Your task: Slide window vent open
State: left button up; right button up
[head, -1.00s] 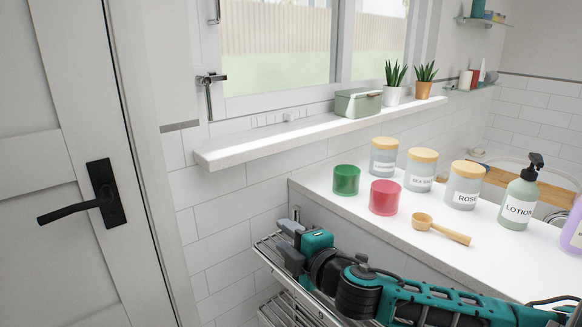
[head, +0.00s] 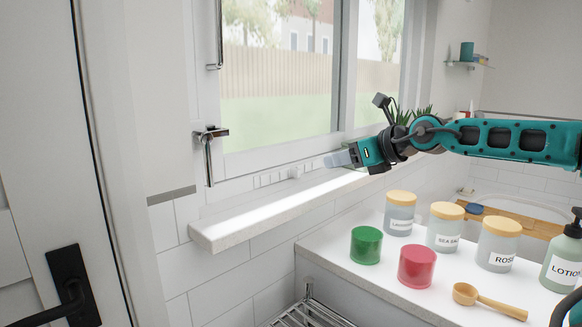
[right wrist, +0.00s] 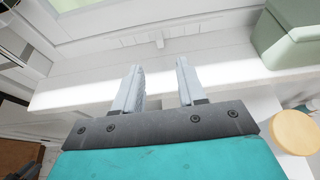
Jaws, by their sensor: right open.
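The window vent (head: 268,180) is a low white slotted strip along the bottom of the window frame, above the sill. A small white slider knob (head: 295,172) stands out at its right part. The vent (right wrist: 185,30) and its knob (right wrist: 158,40) also show in the right wrist view, beyond the fingertips. My right gripper (head: 335,160) is open and empty over the sill, to the right of the knob and apart from it. In the right wrist view its two fingers (right wrist: 158,68) point toward the vent with a gap between them.
The white sill (head: 235,230) juts out below the vent. A green box (right wrist: 295,40) stands on it at right. Jars, a green cup (head: 366,245), a red cup (head: 417,266) and a wooden scoop (head: 488,300) stand on the counter below my right arm. A door is at left.

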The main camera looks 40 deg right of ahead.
aim_at(300, 170)
jog(key=p+x, duration=0.2)
jog(key=x, duration=0.1)
jog(key=shift+w+a+f, duration=0.1)
jog(key=shift+w+a, duration=0.15)
jog(key=shift+w, duration=0.05)
jog(key=shift+w+d+f+p, duration=0.1)
jog(key=shift+w+f+p, duration=0.2)
jog(key=shift+w+p, duration=0.55)
jog(key=shift+w, duration=0.1)
jog(key=shift+p+x, duration=0.65)
jog(key=shift+x, duration=0.3)
jog(key=x, duration=0.3)
jog(key=shift+w+f+p, duration=0.2)
jog(key=shift+p, duration=0.2)
jog(key=shift+x, duration=0.75)
pick_arm(q)
jog(key=shift+y, duration=0.4)
jog(key=r, duration=0.1)
jog(key=s+a+r, duration=0.1)
jog(key=s+r, duration=0.1)
jog(key=shift+s+a, duration=0.15)
jog(key=shift+a, duration=0.15)
pick_arm(e)
jog(key=shift+f, duration=0.1)
